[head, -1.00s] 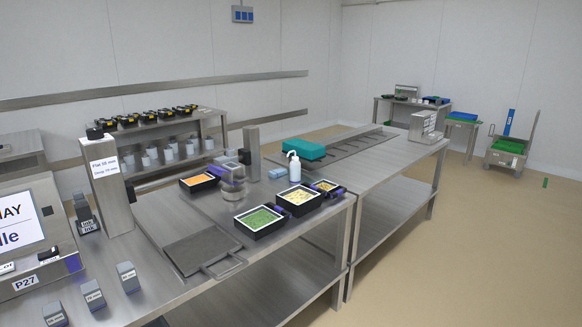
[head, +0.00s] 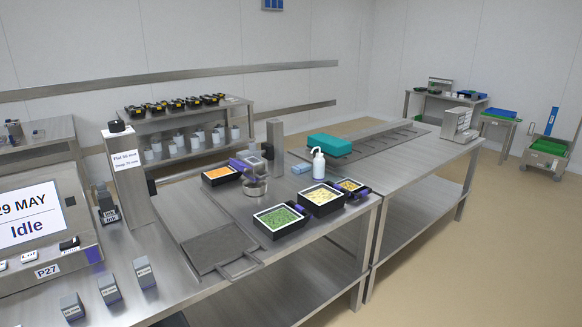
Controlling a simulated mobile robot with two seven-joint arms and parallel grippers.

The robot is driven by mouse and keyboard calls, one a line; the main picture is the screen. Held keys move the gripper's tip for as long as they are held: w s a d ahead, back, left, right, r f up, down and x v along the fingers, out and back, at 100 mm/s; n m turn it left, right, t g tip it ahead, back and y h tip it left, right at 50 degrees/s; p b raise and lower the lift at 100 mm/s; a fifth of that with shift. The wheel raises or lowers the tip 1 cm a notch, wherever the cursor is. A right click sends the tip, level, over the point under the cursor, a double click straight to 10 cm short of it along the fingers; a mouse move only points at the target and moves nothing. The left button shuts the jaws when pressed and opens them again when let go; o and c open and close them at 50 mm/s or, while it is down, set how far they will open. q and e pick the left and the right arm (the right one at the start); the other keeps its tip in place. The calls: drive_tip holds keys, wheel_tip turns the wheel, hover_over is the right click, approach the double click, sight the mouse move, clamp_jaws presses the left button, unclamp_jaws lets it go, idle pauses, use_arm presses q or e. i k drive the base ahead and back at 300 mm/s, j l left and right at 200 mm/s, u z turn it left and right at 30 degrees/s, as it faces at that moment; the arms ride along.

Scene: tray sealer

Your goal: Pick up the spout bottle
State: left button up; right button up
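The spout bottle (head: 318,167) is white with a narrow nozzle on top. It stands upright on the steel table in the head view, right of centre, just in front of a teal block (head: 329,145). A small light-blue block (head: 301,168) lies just left of it. Neither of my grippers shows in the head view, so I cannot see whether they are open or shut.
Black trays with green (head: 280,217), pale yellow (head: 319,197) and orange (head: 220,173) contents sit near the bottle. A steel post (head: 275,148) stands to its left. The bench surface to its right (head: 405,165) is clear.

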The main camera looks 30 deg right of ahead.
sight(319, 165)
drive_tip(key=i+l+u, duration=0.1)
drive_tip(key=l+u, duration=0.2)
drive_tip(key=l, duration=0.45)
drive_tip(key=l+u, duration=0.3)
drive_tip(key=l, duration=0.45)
drive_tip(key=l+u, duration=0.1)
drive_tip(key=l, duration=1.45)
